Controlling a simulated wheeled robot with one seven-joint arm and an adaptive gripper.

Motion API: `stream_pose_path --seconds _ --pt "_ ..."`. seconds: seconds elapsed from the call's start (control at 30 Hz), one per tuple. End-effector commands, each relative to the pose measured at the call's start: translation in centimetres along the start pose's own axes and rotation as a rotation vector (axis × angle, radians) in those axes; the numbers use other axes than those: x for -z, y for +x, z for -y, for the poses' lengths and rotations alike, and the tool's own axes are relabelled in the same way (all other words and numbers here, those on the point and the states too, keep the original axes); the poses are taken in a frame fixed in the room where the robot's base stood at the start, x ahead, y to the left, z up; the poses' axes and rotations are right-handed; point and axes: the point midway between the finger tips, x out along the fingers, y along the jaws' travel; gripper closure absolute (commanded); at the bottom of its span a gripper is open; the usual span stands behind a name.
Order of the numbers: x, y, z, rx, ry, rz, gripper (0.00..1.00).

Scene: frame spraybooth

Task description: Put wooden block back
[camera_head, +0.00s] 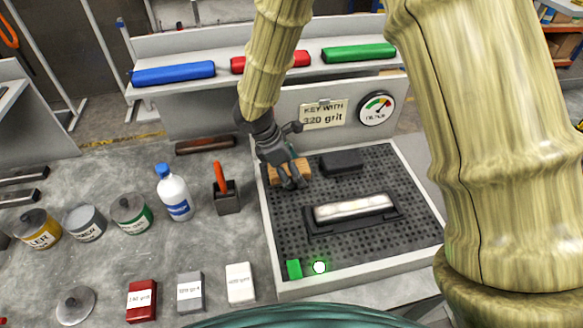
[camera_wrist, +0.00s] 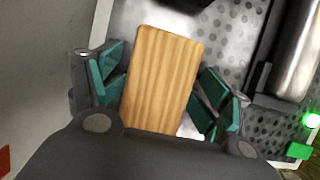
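The wooden block (camera_head: 304,167) is a light brown rectangle at the back left of the perforated black bed in the head view. In the wrist view the wooden block (camera_wrist: 162,78) lies between my fingers, with its near end hidden by my gripper's body. My gripper (camera_head: 291,181) is over the block, pointing down. In the wrist view my gripper (camera_wrist: 160,92) has its teal pads spread on either side of the block, with narrow gaps visible. Whether the block touches the bed is hidden.
A dark block (camera_head: 341,161) sits right of the wooden block. A bright metal piece in a black holder (camera_head: 354,209) is in front. A green button (camera_head: 294,269) and a glowing lamp (camera_head: 319,267) are at the front edge. A bottle (camera_head: 174,194) and brush holder (camera_head: 227,198) stand left.

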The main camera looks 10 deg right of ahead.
Motion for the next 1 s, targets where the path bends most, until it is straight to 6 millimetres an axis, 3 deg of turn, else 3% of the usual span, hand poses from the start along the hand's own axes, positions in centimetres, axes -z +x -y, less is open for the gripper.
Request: stream_pose_path --seconds 0.67,1.0 --pt "-0.2 -0.6 -0.1 -0.004 0.001 -0.003 0.24" --pt "0.0 -4.8 0.0 -0.005 0.002 -0.001 0.24"
